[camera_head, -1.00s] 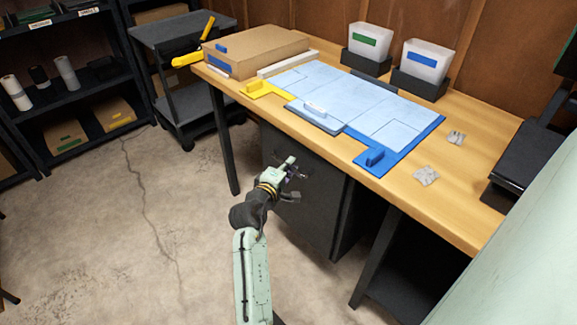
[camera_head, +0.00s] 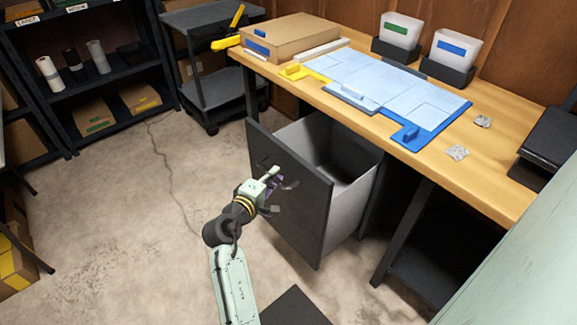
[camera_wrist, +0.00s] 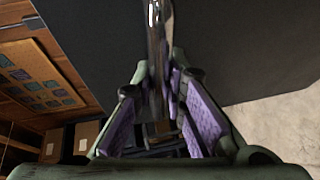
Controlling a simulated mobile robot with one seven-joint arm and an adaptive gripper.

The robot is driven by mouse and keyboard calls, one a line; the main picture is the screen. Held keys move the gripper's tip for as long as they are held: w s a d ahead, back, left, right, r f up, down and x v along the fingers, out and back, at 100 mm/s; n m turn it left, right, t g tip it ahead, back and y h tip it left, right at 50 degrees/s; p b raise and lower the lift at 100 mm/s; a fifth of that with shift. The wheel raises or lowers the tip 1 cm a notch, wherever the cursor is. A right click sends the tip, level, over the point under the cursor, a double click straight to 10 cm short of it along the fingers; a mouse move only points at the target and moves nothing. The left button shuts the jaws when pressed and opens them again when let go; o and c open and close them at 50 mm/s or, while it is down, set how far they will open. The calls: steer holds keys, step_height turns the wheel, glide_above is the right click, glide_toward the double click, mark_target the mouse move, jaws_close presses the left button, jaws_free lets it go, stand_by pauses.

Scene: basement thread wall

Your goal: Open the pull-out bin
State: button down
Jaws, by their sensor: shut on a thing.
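The pull-out bin (camera_head: 365,171) under the workbench stands well out, its grey inside showing empty from above. Its dark front panel (camera_head: 298,215) faces the open floor. My gripper (camera_head: 272,184) is at the upper middle of this panel. In the wrist view, my gripper (camera_wrist: 163,100) has its purple-padded fingers closed around a shiny metal bar handle (camera_wrist: 154,45) on the dark panel. In the head view the fingers mostly hide the handle.
The wooden workbench (camera_head: 485,178) above carries blue sheets, a cardboard box (camera_head: 290,40) and two white bins. A dark cart (camera_head: 215,85) and shelves stand at the back left. Concrete floor (camera_head: 130,215) is clear left of the bin.

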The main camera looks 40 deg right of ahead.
steer(key=s+a, duration=0.1)
steer(key=a, duration=1.1)
steer(key=shift+a, duration=0.3)
steer(key=c, duration=1.6)
jaws_free()
steer(key=v, duration=1.2)
